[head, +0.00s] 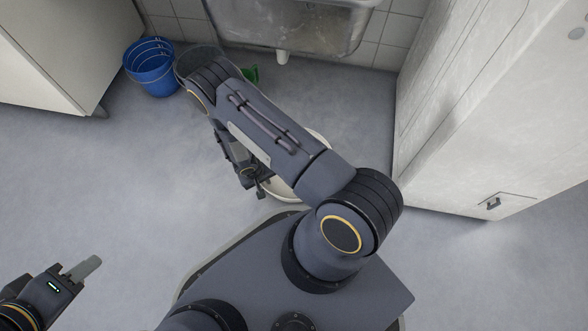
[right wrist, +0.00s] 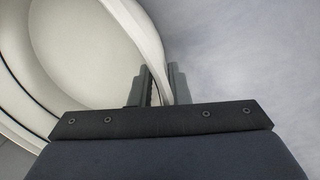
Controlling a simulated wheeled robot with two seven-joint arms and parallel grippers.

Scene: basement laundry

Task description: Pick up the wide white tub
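The wide white tub (head: 284,190) is on the floor just in front of my base, mostly hidden under my right arm in the head view. In the right wrist view its pale inside and curved rim (right wrist: 135,22) fill the left side. My right gripper (right wrist: 163,88) straddles the tub's wall, one finger inside and one outside. The fingers are close together with the wall between them, and appear shut on it. In the head view my right gripper (head: 258,188) is partly hidden by its arm. My left gripper (head: 84,268) is at lower left, away from the tub, with its finger gap unclear.
Blue buckets (head: 151,72) and a grey bucket (head: 188,64) stand at the back left. A green object (head: 251,73) is partly behind my arm. A sink (head: 290,22) is at the back, a white cabinet (head: 470,110) at right. The left floor is clear.

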